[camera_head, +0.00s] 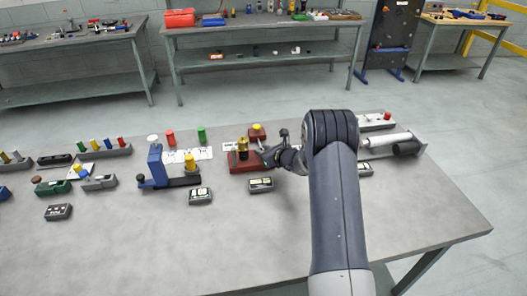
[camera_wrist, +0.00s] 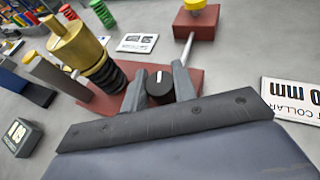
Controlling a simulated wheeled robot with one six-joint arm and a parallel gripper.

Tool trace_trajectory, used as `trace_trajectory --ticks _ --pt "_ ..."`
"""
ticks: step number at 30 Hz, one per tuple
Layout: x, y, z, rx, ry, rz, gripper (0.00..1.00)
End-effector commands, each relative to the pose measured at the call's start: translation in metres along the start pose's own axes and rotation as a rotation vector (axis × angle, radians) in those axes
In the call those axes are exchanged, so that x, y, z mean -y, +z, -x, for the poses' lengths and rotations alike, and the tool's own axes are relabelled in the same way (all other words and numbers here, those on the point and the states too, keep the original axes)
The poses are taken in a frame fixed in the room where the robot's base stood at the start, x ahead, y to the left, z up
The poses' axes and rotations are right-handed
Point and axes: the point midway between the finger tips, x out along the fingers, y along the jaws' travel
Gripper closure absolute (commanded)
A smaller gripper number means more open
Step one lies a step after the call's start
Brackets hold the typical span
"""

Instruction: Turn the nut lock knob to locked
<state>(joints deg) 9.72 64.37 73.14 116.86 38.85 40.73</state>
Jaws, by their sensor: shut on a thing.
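In the wrist view a round black knob (camera_wrist: 159,88) with a white pointer line sits between the two grey fingers of my gripper (camera_wrist: 160,80). My gripper is shut on the knob, one finger on each side. The white line points toward the top of the picture. The knob stands at the edge of a red base (camera_wrist: 196,82), which carries a brass cylinder with a dark ribbed lower part (camera_wrist: 90,55). In the head view my gripper (camera_head: 272,155) reaches the right side of the red base (camera_head: 248,168). The knob cannot be made out there.
A thin rod (camera_wrist: 187,48) runs to a red block with a yellow top (camera_wrist: 195,18) behind. A white collar label (camera_wrist: 291,98) lies to the right. A blue fixture (camera_head: 157,168) stands to the left, a grey cylinder fixture (camera_head: 390,143) to the right.

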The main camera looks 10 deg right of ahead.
Motion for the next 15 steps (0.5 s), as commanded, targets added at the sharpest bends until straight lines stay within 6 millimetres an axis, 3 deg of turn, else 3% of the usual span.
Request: trace_trajectory --ticks 15 --pt "0.0018 -0.0042 -0.0019 0.001 0.354 0.149 0.96"
